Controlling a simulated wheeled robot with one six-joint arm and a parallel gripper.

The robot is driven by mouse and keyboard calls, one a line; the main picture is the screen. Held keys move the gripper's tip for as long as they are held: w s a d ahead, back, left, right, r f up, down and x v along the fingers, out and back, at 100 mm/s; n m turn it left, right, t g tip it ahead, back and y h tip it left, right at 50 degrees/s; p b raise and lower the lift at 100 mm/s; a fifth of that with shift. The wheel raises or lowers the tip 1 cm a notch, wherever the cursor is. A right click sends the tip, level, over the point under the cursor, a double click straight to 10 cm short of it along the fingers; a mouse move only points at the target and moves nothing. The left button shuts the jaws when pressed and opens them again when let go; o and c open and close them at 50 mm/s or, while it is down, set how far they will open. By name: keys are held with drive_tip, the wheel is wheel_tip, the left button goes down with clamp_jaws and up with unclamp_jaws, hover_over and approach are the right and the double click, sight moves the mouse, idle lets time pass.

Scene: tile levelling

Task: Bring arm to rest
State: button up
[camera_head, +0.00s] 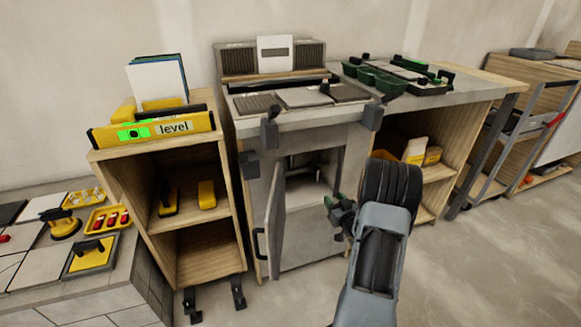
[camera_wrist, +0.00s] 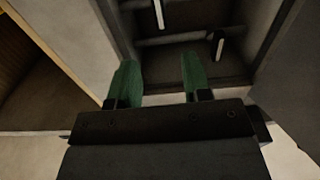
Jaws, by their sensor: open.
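My gripper (camera_wrist: 160,78) shows its two green fingers spread apart with nothing between them in the wrist view. In the head view my gripper (camera_head: 331,201) is small and partly hidden by my own arm. It is in front of the open cabinet (camera_head: 349,175) under the workbench. The cabinet's grey door (camera_head: 275,222) stands open to the left of my gripper. In the wrist view the dark cabinet interior (camera_wrist: 180,50) lies beyond the fingers, with two pale handle-like pieces in it.
A yellow level (camera_head: 155,127) lies on the wooden shelf unit (camera_head: 200,256) at left. A tiled block (camera_head: 85,302) with tools stands at far left. The workbench (camera_head: 285,119) carries tiles and green boxes (camera_head: 372,78). The floor (camera_head: 480,270) at right is clear.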

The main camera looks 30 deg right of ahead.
drive_tip(key=w+a+r+g+p, duration=0.1)
drive_tip(key=a+r+g+p, duration=0.3)
drive_tip(key=r+p, duration=0.7)
drive_tip(key=a+r+g+p, duration=0.2)
drive_tip(key=a+r+p, duration=0.45)
drive_tip(key=r, duration=0.85)
drive_tip(key=s+a+r+n+g+y+p, duration=0.1)
drive_tip(key=s+a+r+g+p, duration=0.7)
drive_tip(key=s+a+r+p, duration=0.8)
drive_tip(key=s+a+r+y, duration=0.1)
drive_tip(key=s+a+r, duration=0.1)
drive_tip(key=s+r, duration=0.1)
drive_tip(key=shift+s+a+r+y, duration=0.4)
drive_tip(key=shift+r, duration=0.15)
